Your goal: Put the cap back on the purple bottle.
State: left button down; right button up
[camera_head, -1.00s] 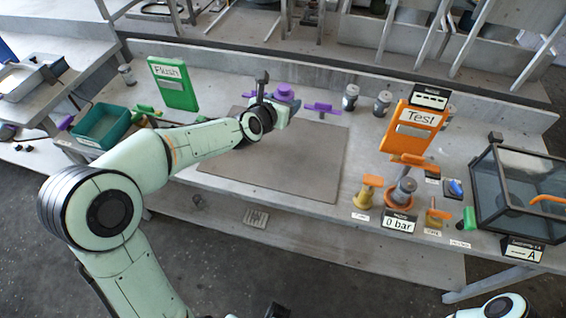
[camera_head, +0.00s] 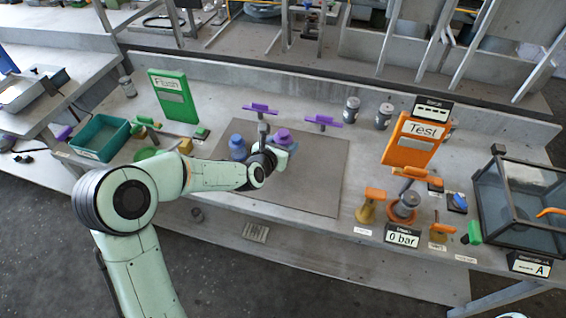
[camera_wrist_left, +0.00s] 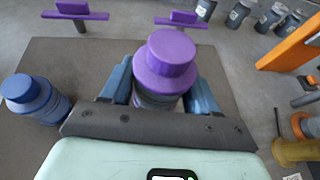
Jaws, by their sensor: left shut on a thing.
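The purple bottle (camera_head: 283,136) is between the fingers of my left gripper (camera_head: 280,147), over the grey mat (camera_head: 316,180). In the left wrist view the bottle's stepped purple top (camera_wrist_left: 167,62) stands above the fingers, with a narrower round part over a wider collar. A little of a greyer body shows below. My left gripper (camera_wrist_left: 162,90) is shut on it, one finger on each side. I cannot tell whether the narrow top part is a separate cap, or whether the base touches the mat. No loose purple cap can be made out. My right gripper is not in view.
A blue bottle (camera_head: 238,147) stands left of the gripper, also in the left wrist view (camera_wrist_left: 35,98). Two purple handles (camera_head: 260,108) (camera_head: 322,121) stand behind the mat. Orange fittings (camera_head: 404,206) and a glass tank (camera_head: 520,205) are right. The mat's right part is clear.

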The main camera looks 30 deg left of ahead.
pick_arm(q)
jog(key=shift+f, duration=1.75)
jog(key=shift+f, duration=2.15)
jog(key=shift+f+b, duration=0.1)
jog(key=shift+b, duration=0.25)
jog(key=shift+f, duration=0.15)
jog(key=shift+c, duration=1.4)
grip_release()
jog(key=shift+r, duration=0.2)
